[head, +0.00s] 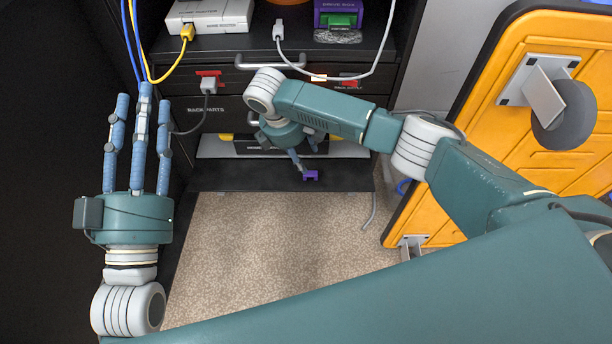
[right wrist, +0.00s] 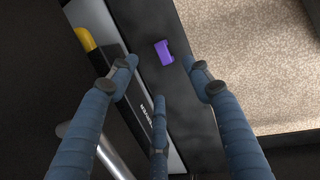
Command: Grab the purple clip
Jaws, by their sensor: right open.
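The purple clip (head: 311,175) is a small block lying on the dark shelf edge (head: 240,180) low in the rack. In the right wrist view the purple clip (right wrist: 164,52) lies on the dark surface, between and beyond my right gripper's fingertips. My right gripper (right wrist: 165,80) is open and empty, with its fingers spread and apart from the clip. In the head view my right gripper (head: 300,160) is just above the clip, partly hidden by its own wrist. My left gripper (head: 138,105) is at the left, fingers spread, pointing up and empty.
A white router (head: 208,14) and a purple drive box (head: 338,14) stand on the rack top. Cables hang in front of the drawers. An orange door (head: 480,130) stands open at the right. Carpet (head: 270,250) lies clear below the shelf.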

